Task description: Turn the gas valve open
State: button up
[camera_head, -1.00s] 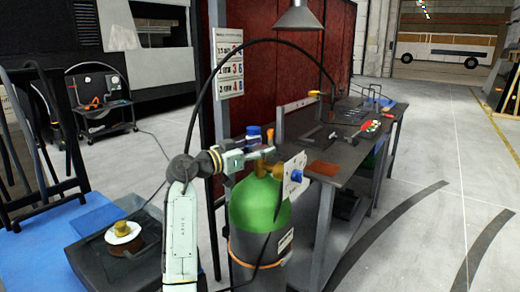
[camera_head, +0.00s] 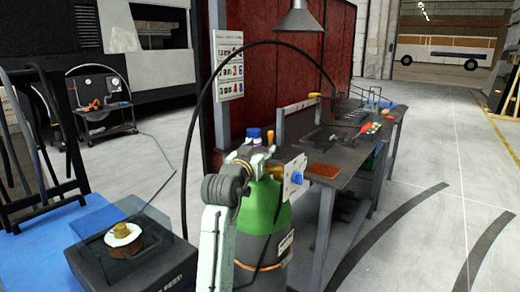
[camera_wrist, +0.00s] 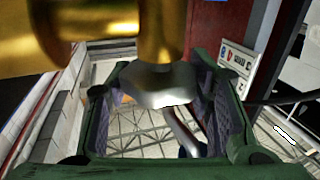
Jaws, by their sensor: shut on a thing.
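The gas cylinder (camera_head: 262,205) has a green shoulder and a dark body and stands upright left of the workbench. Its brass valve body (camera_wrist: 95,22) fills the top of the wrist view, with a grey metal valve knob (camera_wrist: 160,85) below it. My gripper (camera_wrist: 165,98) has green fingers with purple-grey pads on either side of the knob, and it is shut on the knob. In the head view my gripper (camera_head: 262,160) is at the cylinder's top, and my arm partly hides the valve. How far the knob is turned cannot be told.
A pale plate with a blue knob (camera_head: 298,178) sits right of the valve. A black hose (camera_head: 190,120) arches overhead. The workbench (camera_head: 345,170) with tools stands close behind on the right. A dark box (camera_head: 130,255) stands at lower left. Open floor lies right.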

jog(key=shift+d+n+t+y+p, duration=0.1)
jog(key=shift+n+t+y+p, duration=0.25)
jog(key=shift+n+y, duration=1)
jog(key=shift+n+t+y+p, duration=0.15)
jog(key=shift+n+y+p, duration=0.45)
jog(key=shift+y, duration=1.25)
jog(key=shift+n, duration=0.25)
jog(key=o, duration=1.2)
jog(key=shift+s, duration=0.1)
jog(key=s, duration=1.1)
jog(key=shift+s+d, duration=0.25)
jog(key=shift+s, duration=0.15)
